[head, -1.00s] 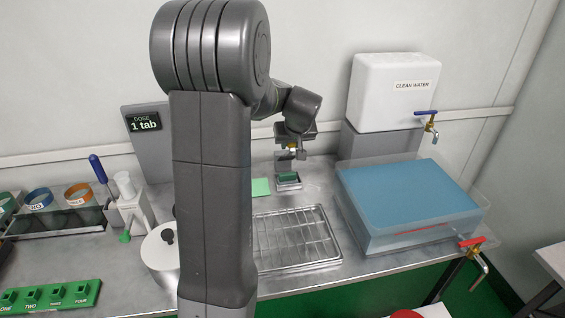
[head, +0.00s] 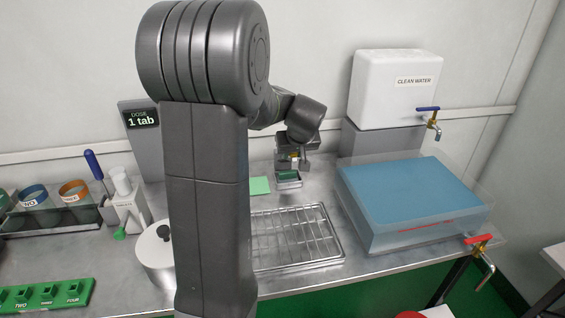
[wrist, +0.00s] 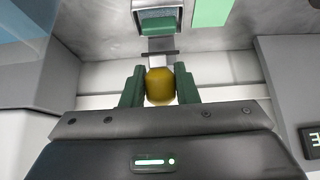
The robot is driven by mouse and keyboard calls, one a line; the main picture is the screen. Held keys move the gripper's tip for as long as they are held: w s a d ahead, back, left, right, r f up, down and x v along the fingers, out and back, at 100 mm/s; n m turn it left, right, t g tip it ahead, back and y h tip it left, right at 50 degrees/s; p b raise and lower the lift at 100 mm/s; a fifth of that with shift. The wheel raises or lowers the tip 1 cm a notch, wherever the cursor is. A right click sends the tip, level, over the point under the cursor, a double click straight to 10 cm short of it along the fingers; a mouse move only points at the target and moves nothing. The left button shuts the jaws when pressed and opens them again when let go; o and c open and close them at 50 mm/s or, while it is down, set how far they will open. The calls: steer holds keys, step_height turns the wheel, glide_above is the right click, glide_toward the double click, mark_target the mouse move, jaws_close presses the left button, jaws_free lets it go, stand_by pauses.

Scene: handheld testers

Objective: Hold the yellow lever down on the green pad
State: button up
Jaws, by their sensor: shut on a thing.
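My gripper (wrist: 159,84) is shut on the rounded yellow end of the lever (wrist: 159,87), between its two green fingers in the wrist view. A pale bar and a dark crosspiece show just beyond the yellow end. The green pad (wrist: 158,25) lies in a small metal tray at the top of that view, past the crosspiece. In the head view my gripper (head: 293,158) is just above and behind the green pad (head: 288,175), with a little yellow (head: 294,155) showing. I cannot tell whether the lever touches the pad.
A light green sheet (head: 259,186) lies left of the pad. A wire rack (head: 295,238) is in front. A blue-topped clear basin (head: 410,200) and a white clean water tank (head: 397,88) stand right. A dose display (head: 142,119) stands left at the back.

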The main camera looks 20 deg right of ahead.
steer(key=shift+s+a+f+b, duration=0.15)
steer(key=shift+s+f+b, duration=0.15)
steer(key=shift+s+f, duration=0.25)
steer(key=shift+w+f, duration=0.1)
steer(key=shift+s+a+f+b, duration=0.1)
steer(key=shift+s+f+b, duration=0.25)
steer(key=shift+f+b, duration=0.3)
steer(key=shift+s+a+f+b, duration=0.1)
steer(key=shift+s+f+b, duration=0.25)
steer(key=shift+f+b, duration=0.2)
steer(key=shift+s+a+f+b, duration=0.1)
steer(key=shift+s+f+b, duration=0.2)
steer(key=shift+f+b, duration=0.35)
steer(key=shift+s+f+b, duration=0.25)
steer(key=shift+f+b, duration=0.3)
steer(key=shift+b, duration=0.2)
steer(key=shift+s+a+f+b, duration=0.1)
steer(key=shift+s+f+b, duration=0.1)
steer(key=shift+f+b, duration=0.5)
steer(key=shift+s+f+b, duration=0.15)
steer(key=shift+f+b, duration=0.4)
steer(key=shift+f, duration=0.15)
steer(key=shift+f+b, duration=0.3)
steer(key=shift+b, duration=0.05)
steer(key=shift+r, duration=0.1)
stand_by(0.6)
